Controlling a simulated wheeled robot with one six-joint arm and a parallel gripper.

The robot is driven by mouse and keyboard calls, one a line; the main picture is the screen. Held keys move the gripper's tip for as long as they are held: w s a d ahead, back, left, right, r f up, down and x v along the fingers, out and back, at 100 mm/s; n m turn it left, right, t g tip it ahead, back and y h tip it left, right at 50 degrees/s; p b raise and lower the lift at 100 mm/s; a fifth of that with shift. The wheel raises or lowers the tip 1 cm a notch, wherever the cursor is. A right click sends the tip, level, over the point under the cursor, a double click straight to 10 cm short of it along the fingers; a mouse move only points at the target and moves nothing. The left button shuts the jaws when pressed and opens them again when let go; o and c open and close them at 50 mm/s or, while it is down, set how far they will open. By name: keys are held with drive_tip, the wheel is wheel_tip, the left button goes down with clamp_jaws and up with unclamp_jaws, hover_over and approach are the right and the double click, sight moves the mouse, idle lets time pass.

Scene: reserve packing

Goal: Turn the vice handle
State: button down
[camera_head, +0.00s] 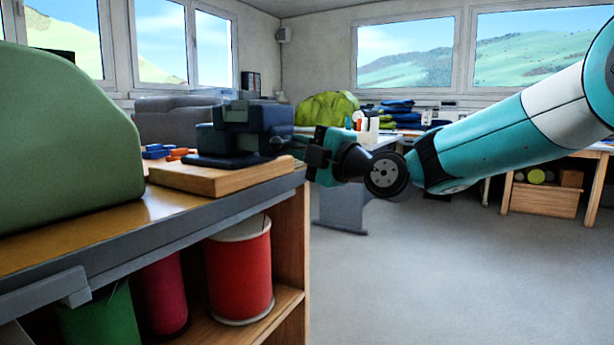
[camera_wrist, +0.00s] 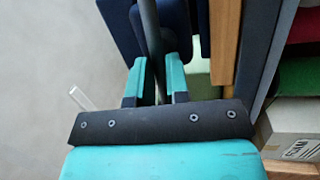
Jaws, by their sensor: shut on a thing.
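The dark blue vice (camera_head: 240,132) stands on a wooden board at the end of the workbench, left of centre in the head view. In the wrist view its blue body (camera_wrist: 174,18) shows at the top. The vice handle, a thin grey bar (camera_wrist: 151,35), runs down between the two teal fingers of my gripper (camera_wrist: 157,75). My gripper (camera_head: 298,146) is at the right end of the vice in the head view and is shut on the handle. The lower part of the handle is hidden behind the gripper's black mount.
The wooden board (camera_head: 222,180) lies on the bench (camera_head: 100,235). A large green rounded object (camera_head: 65,140) stands at the left. Red and green spools (camera_head: 240,270) sit on the shelf below. The floor (camera_head: 450,280) to the right is clear.

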drive_tip(key=shift+a+r+n+b, duration=0.15)
drive_tip(key=shift+n+b, duration=0.35)
drive_tip(key=shift+b, duration=0.35)
drive_tip(key=c, duration=1.1)
unclamp_jaws()
drive_tip(key=shift+a, duration=0.15)
drive_tip(key=shift+c, duration=0.2)
drive_tip(key=shift+w, duration=0.1)
drive_tip(key=shift+d+f, duration=0.2)
drive_tip(key=shift+d, duration=0.05)
drive_tip(key=shift+s+d+f, duration=0.1)
drive_tip(key=shift+s+d, duration=0.2)
drive_tip(key=b+v, duration=0.4)
drive_tip(key=v, duration=1.2)
drive_tip(key=shift+d, duration=0.2)
drive_tip(key=shift+f, duration=0.15)
